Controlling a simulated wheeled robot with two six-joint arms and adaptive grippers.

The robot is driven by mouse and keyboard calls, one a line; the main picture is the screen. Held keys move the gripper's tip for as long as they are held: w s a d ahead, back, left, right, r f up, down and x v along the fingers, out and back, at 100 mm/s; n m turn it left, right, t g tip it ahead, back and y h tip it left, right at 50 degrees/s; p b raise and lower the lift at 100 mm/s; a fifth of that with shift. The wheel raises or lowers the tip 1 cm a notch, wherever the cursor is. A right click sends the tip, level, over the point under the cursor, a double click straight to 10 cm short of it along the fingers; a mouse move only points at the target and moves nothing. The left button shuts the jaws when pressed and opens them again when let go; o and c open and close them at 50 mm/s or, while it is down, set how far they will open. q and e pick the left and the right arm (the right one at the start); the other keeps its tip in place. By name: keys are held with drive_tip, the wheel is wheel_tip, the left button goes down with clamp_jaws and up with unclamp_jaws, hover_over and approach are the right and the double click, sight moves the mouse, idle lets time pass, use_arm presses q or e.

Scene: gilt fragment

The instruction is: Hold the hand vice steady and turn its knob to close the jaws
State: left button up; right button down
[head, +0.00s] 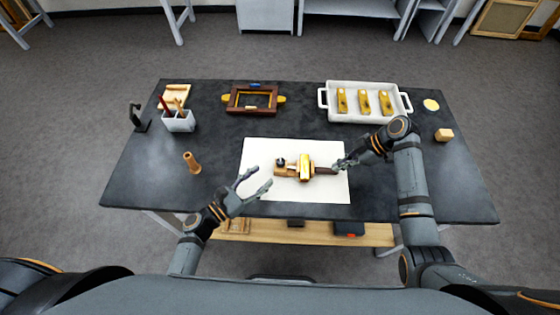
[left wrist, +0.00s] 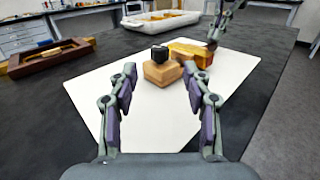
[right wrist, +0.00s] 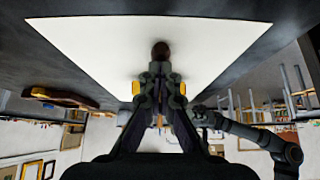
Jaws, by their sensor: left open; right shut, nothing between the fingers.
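The hand vice lies on a white sheet (head: 258,155). It shows a gold body (head: 305,166), a wooden block with a black knob (head: 281,161) at its left, and a dark handle (head: 326,171) at its right. My left gripper (head: 259,179) is open and empty, left of the wooden block. In the left wrist view the block (left wrist: 163,73) sits ahead, between the open fingers (left wrist: 159,78). My right gripper (head: 340,164) is shut and empty, close to the handle's right end; I cannot tell whether it touches. In the right wrist view the handle's round end (right wrist: 161,49) is just beyond the fingertips.
A white tray (head: 324,102) with several gold pieces stands at the back right. A brown wooden frame (head: 236,103) lies behind the sheet. A pen cup (head: 179,123) and a wooden peg (head: 192,162) stand on the left. The dark table's right front is clear.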

sight(278, 164)
use_arm(q)
drive_tip(key=x, duration=0.9)
drive_tip(key=shift+f, duration=0.1)
clamp_jaws()
